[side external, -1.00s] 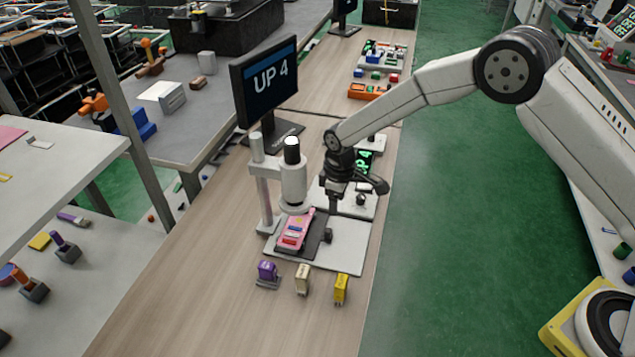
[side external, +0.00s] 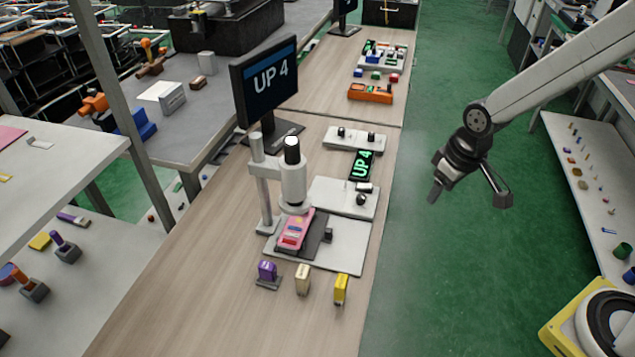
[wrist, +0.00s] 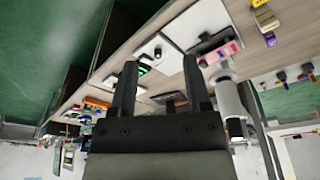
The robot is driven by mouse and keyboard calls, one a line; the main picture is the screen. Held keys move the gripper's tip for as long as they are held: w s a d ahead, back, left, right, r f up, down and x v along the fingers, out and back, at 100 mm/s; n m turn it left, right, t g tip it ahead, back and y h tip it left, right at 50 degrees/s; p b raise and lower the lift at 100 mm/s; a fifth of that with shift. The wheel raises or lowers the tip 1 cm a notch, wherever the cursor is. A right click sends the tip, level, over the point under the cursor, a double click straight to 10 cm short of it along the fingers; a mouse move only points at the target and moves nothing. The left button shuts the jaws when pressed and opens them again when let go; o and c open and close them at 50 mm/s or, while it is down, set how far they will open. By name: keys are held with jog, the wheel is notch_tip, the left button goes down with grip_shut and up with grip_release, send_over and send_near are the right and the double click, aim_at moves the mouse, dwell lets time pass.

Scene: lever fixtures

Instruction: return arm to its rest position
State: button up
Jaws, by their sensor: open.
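My gripper (side external: 468,194) is open and empty. It hangs over the green floor to the right of the wooden bench, clear of the lever fixtures. Its two dark fingers (wrist: 158,90) stand apart in the wrist view, with nothing between them in the grip. The white lever fixtures (side external: 343,198) lie on the bench's right side, with small dark knobs. A green display reading "UP 4" (side external: 362,164) lies by them. The monitor (side external: 265,82) also reads "UP 4". A pink device (side external: 296,230) sits under the grey column stand (side external: 292,182).
Purple (side external: 267,271), cream (side external: 302,279) and yellow (side external: 341,289) blocks stand at the bench's near end. An orange tool (side external: 370,93) lies farther back. The green floor (side external: 440,280) beneath the gripper is open. A white table (side external: 590,170) with small items stands at right.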

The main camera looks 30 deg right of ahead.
jog(key=s+d+m, duration=0.1)
jog(key=s+d, duration=0.1)
jog(key=s, duration=0.4)
jog(key=shift+s+r+m, duration=0.3)
jog(key=shift+s+m, duration=0.1)
